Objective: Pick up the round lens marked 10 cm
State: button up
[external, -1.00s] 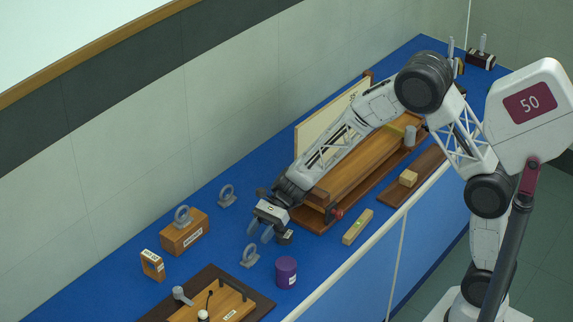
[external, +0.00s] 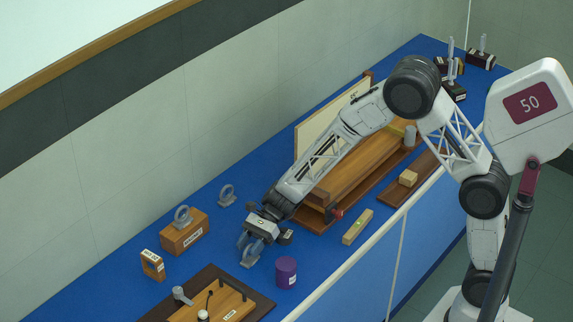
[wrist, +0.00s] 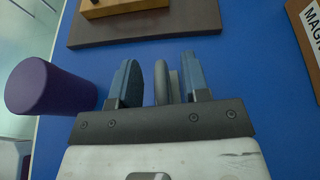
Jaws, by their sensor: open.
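A grey round lens on a small foot stands on the blue bench, seen in the external view (external: 246,263). In the wrist view the lens (wrist: 162,82) shows edge-on between the two blue-grey fingers. My gripper (external: 252,245) is open and low over the bench, with its fingers on either side of this lens; in the wrist view the gripper (wrist: 160,80) shows a gap on both sides of it. Another round lens (external: 227,195) stands farther back on the bench. No 10 cm marking is readable on either, and the fingers partly hide the near one.
A purple cylinder (external: 287,272) stands close by, at the left in the wrist view (wrist: 48,88). A wooden box marked MAGNET (external: 186,238) carries a grey ring. A dark-edged wooden board (external: 262,305) lies in front. A small dark block (external: 286,237) sits beside the gripper.

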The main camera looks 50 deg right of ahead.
aim_at(249, 246)
dwell(0.3)
grip_shut()
jog(key=shift+r, duration=0.1)
jog(key=shift+r, duration=4.95)
